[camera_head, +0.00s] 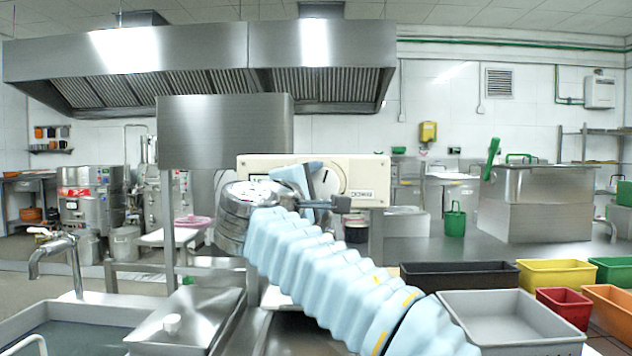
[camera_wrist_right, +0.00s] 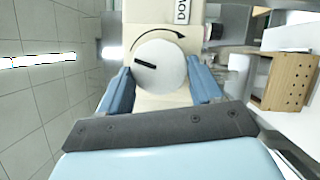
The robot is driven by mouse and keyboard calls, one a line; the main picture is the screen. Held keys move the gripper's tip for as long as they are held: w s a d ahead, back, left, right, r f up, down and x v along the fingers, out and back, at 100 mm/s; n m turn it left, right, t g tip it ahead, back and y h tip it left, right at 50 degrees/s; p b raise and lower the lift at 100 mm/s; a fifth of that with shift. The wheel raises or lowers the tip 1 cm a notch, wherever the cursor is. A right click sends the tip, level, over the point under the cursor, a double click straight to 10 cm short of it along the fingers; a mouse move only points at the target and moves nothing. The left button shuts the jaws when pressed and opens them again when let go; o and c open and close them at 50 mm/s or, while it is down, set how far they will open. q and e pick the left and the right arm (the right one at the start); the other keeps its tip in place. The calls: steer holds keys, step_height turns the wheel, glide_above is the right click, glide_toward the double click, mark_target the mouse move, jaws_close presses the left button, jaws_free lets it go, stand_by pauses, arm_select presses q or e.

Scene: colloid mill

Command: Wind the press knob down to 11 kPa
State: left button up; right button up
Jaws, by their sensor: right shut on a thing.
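The press knob is a white round dial with a black pointer mark on the front of a beige control box (camera_head: 375,171). In the right wrist view the knob (camera_wrist_right: 168,72) sits between the blue fingers of my right gripper (camera_wrist_right: 160,75), one finger at each side, and the gripper is shut on it. The pointer mark slants toward the upper left there, beneath a curved black arrow. In the head view the knob (camera_head: 330,184) is partly covered by my right gripper (camera_head: 312,190). A small display shows only as a sliver, its reading hidden. My left gripper is out of view.
Black (camera_head: 460,274), yellow (camera_head: 558,272), red (camera_head: 563,304) and grey bins (camera_head: 512,318) fill the right foreground. A sink tap (camera_head: 62,250) stands at the left.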

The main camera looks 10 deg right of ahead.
steer(key=shift+m+g, duration=0.3)
steer(key=shift+m, duration=0.2)
steer(key=o, duration=1.1)
steer(key=shift+c, duration=0.2)
steer(key=b+v, duration=0.1)
steer(key=v, duration=1.2)
steer(key=shift+s+a, duration=0.25)
steer(key=shift+s, duration=0.1)
steer(key=shift+r, duration=0.1)
